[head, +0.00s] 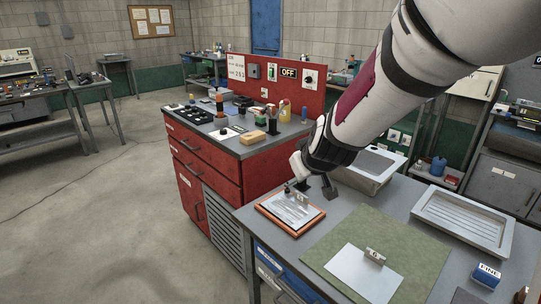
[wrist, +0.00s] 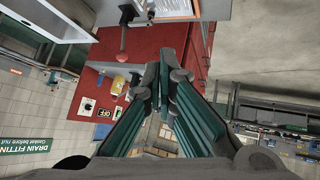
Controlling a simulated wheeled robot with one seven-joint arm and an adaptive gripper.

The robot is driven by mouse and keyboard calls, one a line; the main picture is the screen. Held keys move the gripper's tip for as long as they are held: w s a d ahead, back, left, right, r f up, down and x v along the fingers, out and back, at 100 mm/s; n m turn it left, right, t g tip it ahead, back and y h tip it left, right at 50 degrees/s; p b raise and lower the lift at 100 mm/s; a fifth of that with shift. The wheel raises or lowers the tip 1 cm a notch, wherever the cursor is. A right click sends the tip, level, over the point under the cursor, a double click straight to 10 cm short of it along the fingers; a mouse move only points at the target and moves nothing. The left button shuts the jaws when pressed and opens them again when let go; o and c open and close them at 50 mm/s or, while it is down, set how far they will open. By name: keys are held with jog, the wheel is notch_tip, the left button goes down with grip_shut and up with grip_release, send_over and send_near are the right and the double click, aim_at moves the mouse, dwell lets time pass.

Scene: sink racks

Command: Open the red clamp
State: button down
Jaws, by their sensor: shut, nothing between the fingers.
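My gripper (wrist: 166,72) is shut and empty. Its dark green fingers point up the wrist view, apart from the clamp in the picture. In the head view the fingers are mostly hidden by my arm, and the lever's position is unclear.
An orange-edged clipboard (head: 268,207) lies beside the block. A grey sink (head: 350,181) sits behind, with a white tray (head: 443,222) to the right. A green mat (head: 415,240) covers the near bench. A red cabinet (head: 180,150) stands to the left, and open floor (head: 90,220) lies beyond.

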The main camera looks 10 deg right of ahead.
jog(key=w+a+f+n+t+h+b, duration=0.2)
jog(key=w+f+n+t+h+b, duration=0.15)
jog(key=w+f+n+t, duration=0.35)
jog(key=w+a+f+n+t+h+b, duration=0.3)
jog(key=w+f+n+b, duration=0.1)
jog(key=w+f, duration=0.45)
jog(key=x, duration=0.4)
jog(key=d+x, duration=0.1)
jog(key=x, duration=0.7)
jog(key=shift+d+r, duration=0.2)
jog(key=shift+d, duration=0.25)
jog(key=shift+w+d+r, duration=0.1)
jog(key=shift+w+d, duration=0.1)
jog(key=shift+d, duration=0.35)
